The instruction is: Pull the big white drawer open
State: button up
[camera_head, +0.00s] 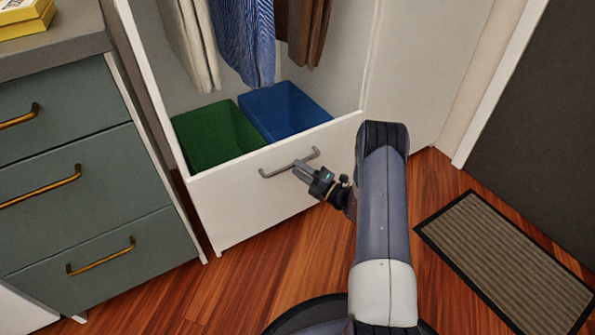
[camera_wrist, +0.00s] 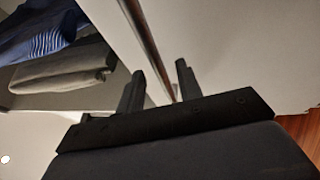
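The big white drawer front (camera_head: 235,205) is at the bottom of a white wardrobe and looks about level with the wardrobe's sides. Its grey bar handle (camera_head: 275,173) is near the top edge of the front. My gripper (camera_head: 302,168) is at the right part of this handle. In the wrist view, my gripper's two dark fingers (camera_wrist: 160,88) stand apart, with the handle bar (camera_wrist: 147,40) running between them. A gap shows beside the bar, so the fingers do not look closed on it. The fingertips' exact depth past the bar is unclear.
A green bin (camera_head: 215,135) and a blue bin (camera_head: 285,110) stand behind the drawer front, under hanging clothes (camera_head: 240,40). A grey-green cabinet (camera_head: 75,170) with brass handles is at left. Wooden floor (camera_head: 265,265) lies clear in front; a doormat (camera_head: 510,265) is at right.

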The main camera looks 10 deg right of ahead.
jog(key=shift+w+a+r, duration=0.15)
jog(key=shift+w+a, duration=0.3)
jog(key=shift+w, duration=0.05)
jog(key=shift+c, duration=0.5)
grip_shut()
